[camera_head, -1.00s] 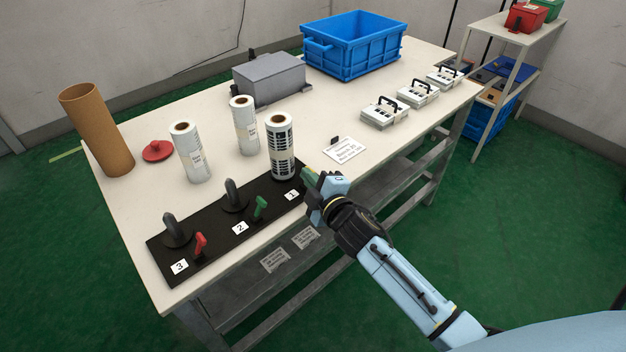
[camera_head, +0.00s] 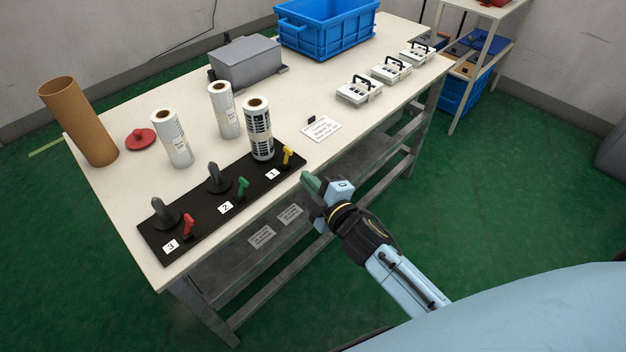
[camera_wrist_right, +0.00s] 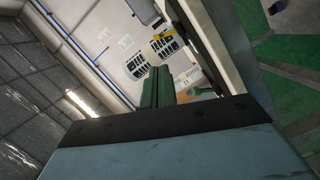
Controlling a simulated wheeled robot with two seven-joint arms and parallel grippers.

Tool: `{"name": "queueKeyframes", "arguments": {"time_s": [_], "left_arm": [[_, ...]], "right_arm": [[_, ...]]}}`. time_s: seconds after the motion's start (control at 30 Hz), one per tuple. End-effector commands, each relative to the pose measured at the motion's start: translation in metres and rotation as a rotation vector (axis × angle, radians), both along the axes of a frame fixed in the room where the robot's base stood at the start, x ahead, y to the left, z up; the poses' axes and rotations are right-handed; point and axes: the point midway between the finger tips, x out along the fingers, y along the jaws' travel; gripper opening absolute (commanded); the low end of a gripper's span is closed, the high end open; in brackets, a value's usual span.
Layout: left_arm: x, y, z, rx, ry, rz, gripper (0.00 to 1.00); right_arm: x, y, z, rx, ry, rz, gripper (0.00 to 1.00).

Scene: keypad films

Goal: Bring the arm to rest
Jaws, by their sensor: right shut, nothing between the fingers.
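My right gripper (camera_head: 308,182) has green fingers that are shut with nothing between them. It is just off the front edge of the table, to the right of station 1 on the black board (camera_head: 205,222). In the right wrist view its fingers (camera_wrist_right: 158,88) are together. A patterned roll (camera_head: 260,130) stands upright at station 1. A yellow lever (camera_head: 287,155) stands beside it. A green lever (camera_head: 242,187) is at station 2 and a red lever (camera_head: 188,225) at station 3. My left gripper is not in view.
Two white rolls (camera_head: 173,140) (camera_head: 224,110), a brown tube (camera_head: 80,122) and a red lid (camera_head: 140,139) stand on the table. A grey box (camera_head: 247,62), blue crate (camera_head: 325,38) and several white cases (camera_head: 359,92) are behind. Open green floor (camera_head: 500,190) lies right.

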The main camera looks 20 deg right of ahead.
Motion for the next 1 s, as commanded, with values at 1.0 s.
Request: {"name": "queueKeyframes", "arguments": {"time_s": [1.0], "left_arm": [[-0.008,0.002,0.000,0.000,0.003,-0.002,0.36]], "right_arm": [[-0.123,-0.055,-0.251,0.283,0.649,-0.257,0.00]]}}
